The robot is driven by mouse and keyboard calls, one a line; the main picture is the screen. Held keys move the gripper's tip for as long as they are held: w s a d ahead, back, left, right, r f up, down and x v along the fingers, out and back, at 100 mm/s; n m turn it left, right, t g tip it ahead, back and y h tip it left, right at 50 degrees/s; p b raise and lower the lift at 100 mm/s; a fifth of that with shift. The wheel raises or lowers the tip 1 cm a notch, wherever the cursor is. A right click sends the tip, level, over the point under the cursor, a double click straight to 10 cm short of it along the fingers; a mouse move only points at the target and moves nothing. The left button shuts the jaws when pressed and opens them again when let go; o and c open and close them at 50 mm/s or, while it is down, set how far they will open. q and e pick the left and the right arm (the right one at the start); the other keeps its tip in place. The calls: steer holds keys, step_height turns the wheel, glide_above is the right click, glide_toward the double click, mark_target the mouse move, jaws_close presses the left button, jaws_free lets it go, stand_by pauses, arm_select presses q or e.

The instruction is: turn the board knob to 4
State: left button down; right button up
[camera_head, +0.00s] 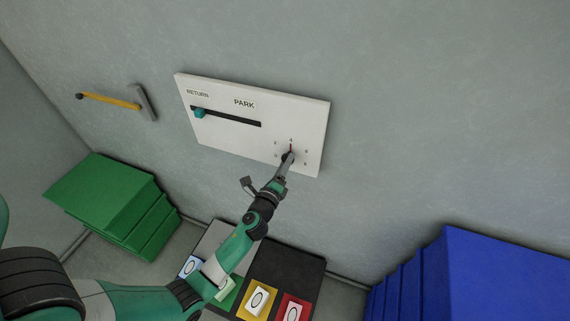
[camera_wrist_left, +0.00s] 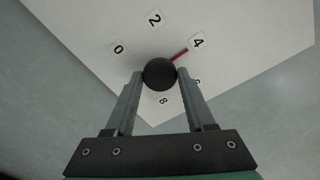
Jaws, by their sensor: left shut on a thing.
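The white board (camera_head: 227,134) is fixed on the wall. Its black knob (camera_wrist_left: 159,73) has a red pointer (camera_wrist_left: 179,55) that points at or very near the 4 label (camera_wrist_left: 197,41). In the head view the red pointer (camera_head: 291,148) points up. My left gripper (camera_wrist_left: 159,76) is shut on the knob, one finger on each side. In the head view my left gripper (camera_head: 287,160) reaches the board's lower right and hides most of the knob. Labels 0 (camera_wrist_left: 118,48), 2 (camera_wrist_left: 154,19) and 8 (camera_wrist_left: 163,100) show around it; another label is partly hidden by a finger. My right gripper is not in view.
A teal slider (camera_head: 199,113) sits at the left end of the board's slot, under RETURN. A yellow lever (camera_head: 110,101) is on the wall at left. Green blocks (camera_head: 100,190) and blue blocks (camera_head: 480,275) stand below.

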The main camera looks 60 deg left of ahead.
arm_select(q)
steer(key=shift+c, duration=1.3)
jaws_free()
steer(key=v, duration=1.1)
steer(key=shift+s+d, duration=0.15)
steer(key=shift+s, duration=0.1)
